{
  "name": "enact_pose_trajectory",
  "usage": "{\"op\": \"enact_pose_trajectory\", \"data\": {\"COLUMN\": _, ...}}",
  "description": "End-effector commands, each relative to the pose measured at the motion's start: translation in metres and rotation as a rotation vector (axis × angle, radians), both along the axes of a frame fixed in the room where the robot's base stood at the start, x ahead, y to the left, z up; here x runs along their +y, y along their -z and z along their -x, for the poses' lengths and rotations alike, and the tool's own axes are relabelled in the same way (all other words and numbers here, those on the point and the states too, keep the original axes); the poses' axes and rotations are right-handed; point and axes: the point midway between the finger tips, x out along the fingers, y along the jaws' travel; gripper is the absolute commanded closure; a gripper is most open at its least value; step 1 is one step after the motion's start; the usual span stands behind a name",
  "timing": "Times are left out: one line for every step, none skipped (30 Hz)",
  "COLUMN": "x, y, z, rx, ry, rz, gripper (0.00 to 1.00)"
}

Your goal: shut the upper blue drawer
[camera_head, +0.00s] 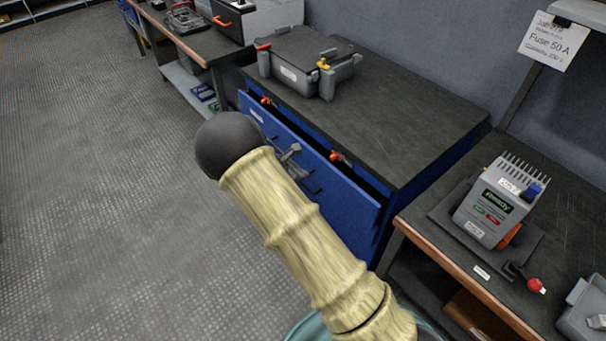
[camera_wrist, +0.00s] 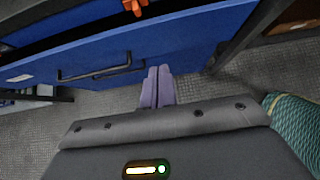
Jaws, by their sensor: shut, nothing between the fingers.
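The upper blue drawer (camera_head: 345,200) stands partly open under the dark bench top, with a dark gap behind its front panel. Its front also fills the upper part of the wrist view (camera_wrist: 190,42), with a dark bar handle (camera_wrist: 95,73) left of my fingers.
Orange-red items (camera_head: 338,157) show in the drawer gap. A grey case (camera_head: 300,65) sits on the bench top (camera_head: 410,120). A neighbouring bench (camera_head: 470,262) at right carries a grey device (camera_head: 497,205). The floor (camera_head: 110,190) at left is clear.

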Motion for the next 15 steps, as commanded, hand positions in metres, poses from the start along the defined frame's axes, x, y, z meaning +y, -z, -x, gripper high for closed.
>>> {"op": "enact_pose_trajectory", "data": {"x": 0.000, "y": 0.000, "z": 0.000, "rx": 0.000, "ry": 0.000, "rz": 0.000, "gripper": 1.00}}
{"op": "enact_pose_trajectory", "data": {"x": 0.000, "y": 0.000, "z": 0.000, "rx": 0.000, "ry": 0.001, "rz": -0.001, "gripper": 1.00}}
{"op": "enact_pose_trajectory", "data": {"x": -0.001, "y": -0.001, "z": 0.000, "rx": -0.001, "ry": 0.006, "rz": -0.005, "gripper": 1.00}}
{"op": "enact_pose_trajectory", "data": {"x": -0.003, "y": -0.002, "z": 0.001, "rx": -0.002, "ry": 0.015, "rz": -0.011, "gripper": 1.00}}
{"op": "enact_pose_trajectory", "data": {"x": -0.004, "y": -0.003, "z": 0.002, "rx": -0.005, "ry": 0.027, "rz": -0.021, "gripper": 1.00}}
{"op": "enact_pose_trajectory", "data": {"x": -0.008, "y": -0.005, "z": 0.005, "rx": -0.009, "ry": 0.052, "rz": -0.041, "gripper": 1.00}}
{"op": "enact_pose_trajectory", "data": {"x": -0.012, "y": -0.007, "z": 0.008, "rx": -0.015, "ry": 0.079, "rz": -0.060, "gripper": 1.00}}
{"op": "enact_pose_trajectory", "data": {"x": -0.016, "y": -0.010, "z": 0.011, "rx": -0.021, "ry": 0.110, "rz": -0.084, "gripper": 1.00}}
{"op": "enact_pose_trajectory", "data": {"x": -0.022, "y": -0.014, "z": 0.017, "rx": -0.030, "ry": 0.162, "rz": -0.123, "gripper": 1.00}}
{"op": "enact_pose_trajectory", "data": {"x": -0.028, "y": -0.018, "z": 0.022, "rx": -0.039, "ry": 0.208, "rz": -0.157, "gripper": 1.00}}
{"op": "enact_pose_trajectory", "data": {"x": -0.034, "y": -0.022, "z": 0.028, "rx": -0.050, "ry": 0.258, "rz": -0.194, "gripper": 1.00}}
{"op": "enact_pose_trajectory", "data": {"x": -0.041, "y": -0.028, "z": 0.037, "rx": -0.065, "ry": 0.331, "rz": -0.249, "gripper": 1.00}}
{"op": "enact_pose_trajectory", "data": {"x": -0.047, "y": -0.033, "z": 0.044, "rx": -0.078, "ry": 0.391, "rz": -0.291, "gripper": 1.00}}
{"op": "enact_pose_trajectory", "data": {"x": -0.053, "y": -0.038, "z": 0.051, "rx": -0.093, "ry": 0.454, "rz": -0.334, "gripper": 1.00}}
{"op": "enact_pose_trajectory", "data": {"x": -0.059, "y": -0.044, "z": 0.062, "rx": -0.113, "ry": 0.537, "rz": -0.390, "gripper": 1.00}}
